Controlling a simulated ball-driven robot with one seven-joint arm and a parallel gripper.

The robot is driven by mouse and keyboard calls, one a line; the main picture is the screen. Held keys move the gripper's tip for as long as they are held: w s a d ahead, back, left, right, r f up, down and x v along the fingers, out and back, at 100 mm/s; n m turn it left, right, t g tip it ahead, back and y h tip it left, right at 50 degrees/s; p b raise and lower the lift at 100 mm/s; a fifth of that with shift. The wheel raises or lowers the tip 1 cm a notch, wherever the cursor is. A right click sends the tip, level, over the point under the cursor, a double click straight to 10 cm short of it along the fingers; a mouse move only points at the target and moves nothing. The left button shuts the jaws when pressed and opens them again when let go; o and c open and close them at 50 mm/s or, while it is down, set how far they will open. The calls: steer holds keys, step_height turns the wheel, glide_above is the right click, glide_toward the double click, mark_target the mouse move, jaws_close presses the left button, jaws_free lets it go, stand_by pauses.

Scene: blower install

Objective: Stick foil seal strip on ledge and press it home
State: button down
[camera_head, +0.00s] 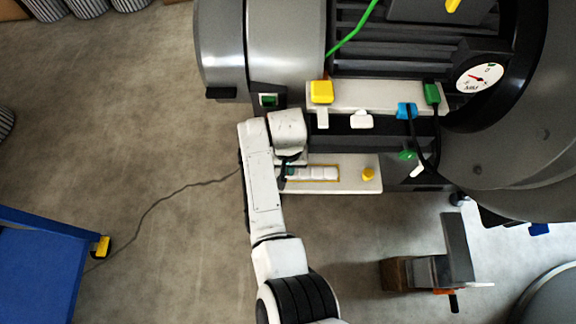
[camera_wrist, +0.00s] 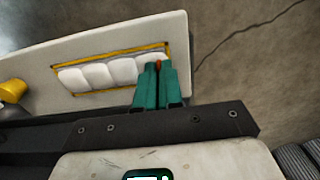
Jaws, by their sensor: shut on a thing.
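The ledge (camera_head: 354,185) is a pale flat plate low on the machine's front; it also fills the upper left of the wrist view (camera_wrist: 110,39). A pale, segmented strip (camera_wrist: 98,76), apparently the foil seal strip, lies within a yellow outline on it. In the head view the strip (camera_head: 318,173) shows just right of my arm. My gripper (camera_wrist: 157,66) has teal fingers, shut close together at the strip's right end. A small orange-brown bit shows between the fingertips. The fingers hide part of the strip's end. I cannot tell whether the strip lies fully flat.
A yellow knob (camera_head: 368,174) stands on the ledge right of the strip. Above is a pale shelf (camera_head: 384,97) with a yellow block (camera_head: 321,92) and blue and green connectors with black cables. A blue cart (camera_head: 40,262) stands at lower left. The floor left of my arm is mostly clear.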

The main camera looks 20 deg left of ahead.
steer(key=c, duration=1.2)
jaws_free()
steer(key=shift+r, duration=0.1)
steer(key=shift+r+p, duration=3.4)
steer(key=shift+p, duration=0.4)
